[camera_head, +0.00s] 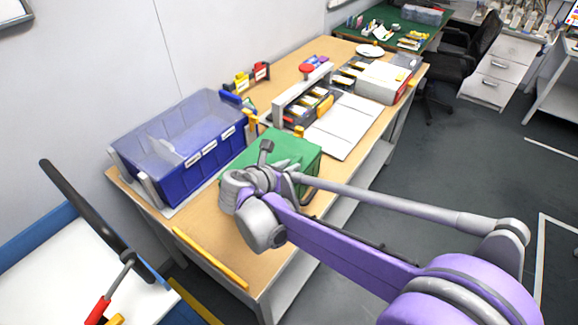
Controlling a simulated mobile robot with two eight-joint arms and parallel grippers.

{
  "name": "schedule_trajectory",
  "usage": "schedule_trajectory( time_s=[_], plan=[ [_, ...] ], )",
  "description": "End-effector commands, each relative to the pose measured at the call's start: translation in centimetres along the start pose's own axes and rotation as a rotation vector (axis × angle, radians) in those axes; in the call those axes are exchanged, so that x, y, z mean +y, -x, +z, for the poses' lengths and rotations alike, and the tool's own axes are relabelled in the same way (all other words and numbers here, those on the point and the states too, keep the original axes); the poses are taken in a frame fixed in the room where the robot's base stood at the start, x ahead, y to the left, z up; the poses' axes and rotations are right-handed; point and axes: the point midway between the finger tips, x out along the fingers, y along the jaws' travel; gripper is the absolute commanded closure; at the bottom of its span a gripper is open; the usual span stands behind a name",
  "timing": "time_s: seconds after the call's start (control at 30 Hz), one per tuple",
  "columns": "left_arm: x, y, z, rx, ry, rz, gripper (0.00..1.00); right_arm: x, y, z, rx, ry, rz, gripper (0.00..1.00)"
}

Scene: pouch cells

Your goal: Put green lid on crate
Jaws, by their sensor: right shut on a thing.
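The green lid (290,147) is at the front middle of the wooden table, right of the blue crate. It looks like a thick green block with a flat top; I cannot tell whether it rests on the table or is held just above it. My right gripper (268,168) is at its near left side, shut on it; the fingertips are mostly hidden by my wrist. The blue crate (206,160) stands at the left end of the table against the wall, with white labels on its front and grey posts at its corners. My left gripper is not in view.
Behind the lid are a white panel (343,125), a grey-framed rack (303,87) with cells, and a white box (383,80). A yellow strip (210,258) runs along the table's near left edge. Red and yellow holders (252,76) stand by the wall.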

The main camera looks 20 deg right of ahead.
Motion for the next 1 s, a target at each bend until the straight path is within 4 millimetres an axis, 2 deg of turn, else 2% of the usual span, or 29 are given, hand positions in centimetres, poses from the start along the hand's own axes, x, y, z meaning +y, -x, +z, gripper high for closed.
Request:
schedule_trajectory(
  time_s=[0.6,0.63,0.77,0.8,1.0],
  plan=[
    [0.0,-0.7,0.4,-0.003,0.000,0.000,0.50,0.0,-0.6,-1.0,0.000,0.000,0.000,1.00],
    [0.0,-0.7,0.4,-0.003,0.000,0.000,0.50,0.0,-0.6,-1.0,0.000,0.000,0.000,0.74],
    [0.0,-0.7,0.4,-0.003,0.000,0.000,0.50,0.0,-0.5,-1.0,0.000,0.000,0.000,0.51],
    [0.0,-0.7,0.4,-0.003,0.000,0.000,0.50,0.0,-0.5,-1.0,0.000,0.000,0.000,0.48],
    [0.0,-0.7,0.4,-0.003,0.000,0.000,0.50,0.0,-0.5,-1.0,0.000,0.000,0.000,0.48]
  ],
)
